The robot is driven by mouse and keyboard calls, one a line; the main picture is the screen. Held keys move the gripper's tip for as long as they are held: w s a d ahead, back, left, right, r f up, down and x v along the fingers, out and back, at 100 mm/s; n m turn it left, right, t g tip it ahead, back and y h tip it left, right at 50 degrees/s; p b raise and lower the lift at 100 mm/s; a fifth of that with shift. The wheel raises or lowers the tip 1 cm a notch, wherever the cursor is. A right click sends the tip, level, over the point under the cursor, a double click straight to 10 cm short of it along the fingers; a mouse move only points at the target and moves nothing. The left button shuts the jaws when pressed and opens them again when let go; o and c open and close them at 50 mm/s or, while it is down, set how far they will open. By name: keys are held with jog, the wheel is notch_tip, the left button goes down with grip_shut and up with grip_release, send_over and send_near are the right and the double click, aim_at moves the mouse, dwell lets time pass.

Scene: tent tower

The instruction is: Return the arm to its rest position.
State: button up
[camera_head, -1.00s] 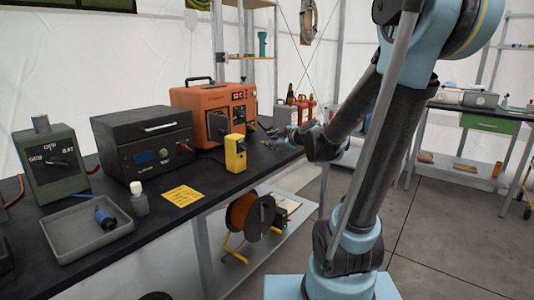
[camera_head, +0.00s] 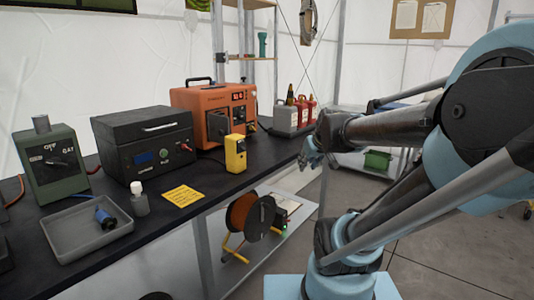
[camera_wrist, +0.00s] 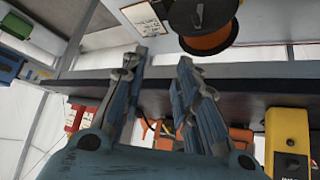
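My gripper (camera_head: 311,152) is at the right end of the dark workbench (camera_head: 225,185) in the head view, in front of the bench edge and apart from the things on it. In the wrist view my gripper (camera_wrist: 163,65) shows two blue-grey fingers spread apart with nothing between them. My arm stands at the right of the head view, its forearm reaching left toward the bench.
On the bench are a grey tray (camera_head: 72,246), a green switch box (camera_head: 50,165), a black case (camera_head: 145,145), an orange unit (camera_head: 205,100) and a yellow device (camera_head: 235,153). An orange cable reel (camera_head: 248,216) sits below. Open floor (camera_head: 440,255) lies at the right.

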jog(key=s+d+f+m+g+h, duration=0.1)
jog(key=s+d+f+g, duration=0.1)
jog(key=s+f, duration=0.3)
jog(key=s+d+f+m+g, duration=0.2)
jog(key=s+f, duration=0.4)
jog(key=s, duration=0.7)
jog(key=shift+s+f+g+h, duration=0.3)
jog(key=shift+g+h, duration=0.1)
jog(key=shift+g, duration=0.4)
jog(key=shift+w+f, duration=0.15)
jog(key=shift+w, duration=0.35)
